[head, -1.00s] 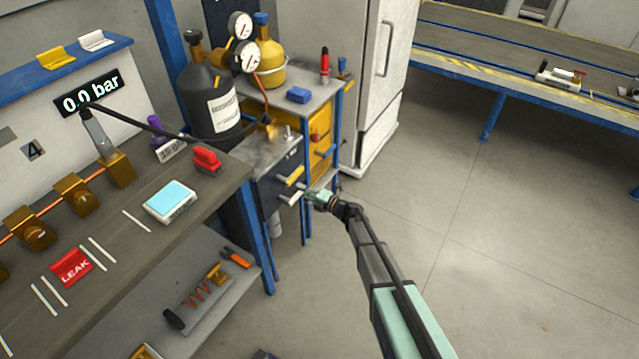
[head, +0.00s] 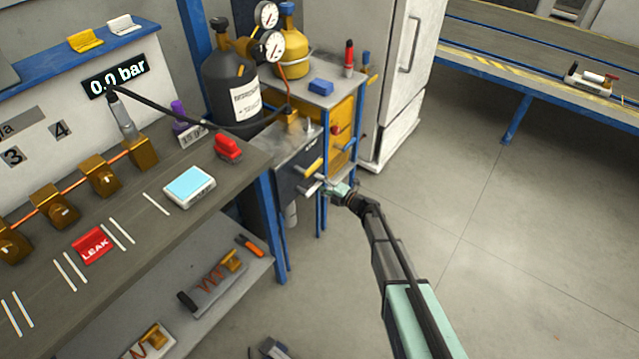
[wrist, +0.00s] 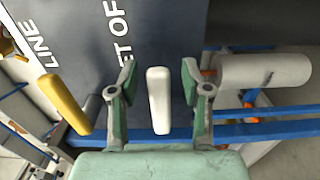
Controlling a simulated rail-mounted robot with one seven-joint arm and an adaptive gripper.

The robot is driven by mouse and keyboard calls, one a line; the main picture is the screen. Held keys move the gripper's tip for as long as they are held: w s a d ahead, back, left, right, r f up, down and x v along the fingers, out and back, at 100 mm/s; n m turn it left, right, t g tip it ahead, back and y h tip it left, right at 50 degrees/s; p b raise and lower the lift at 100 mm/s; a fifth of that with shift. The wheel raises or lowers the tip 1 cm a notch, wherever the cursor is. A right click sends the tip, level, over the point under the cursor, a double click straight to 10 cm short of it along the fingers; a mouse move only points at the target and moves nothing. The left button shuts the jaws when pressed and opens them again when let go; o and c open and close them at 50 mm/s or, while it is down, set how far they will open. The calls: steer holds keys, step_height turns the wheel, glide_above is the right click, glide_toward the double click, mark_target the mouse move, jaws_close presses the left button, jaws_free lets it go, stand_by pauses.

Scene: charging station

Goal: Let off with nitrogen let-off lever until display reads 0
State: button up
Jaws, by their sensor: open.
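The display (head: 117,77) reads 0.0 bar in the head view. The white let-off lever (wrist: 158,100) stands upright in the wrist view, under dark panel lettering reading "ET OF". It also shows small in the head view (head: 311,189). My gripper (wrist: 160,95) is open, with one finger on each side of the white lever and visible gaps to both. In the head view my gripper (head: 338,190) is at the front of the valve panel. A yellow lever (wrist: 66,101), near the word LINE, is outside my left finger.
A dark cylinder (head: 229,85) with gauges stands behind the panel. A grey pipe (wrist: 265,71) lies right of my gripper in the wrist view. The workbench (head: 150,235) is at left. Open floor (head: 490,260) lies right of my arm.

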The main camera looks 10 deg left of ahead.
steer(key=v, duration=1.1)
steer(key=shift+s+d, duration=0.2)
steer(key=shift+d, duration=0.1)
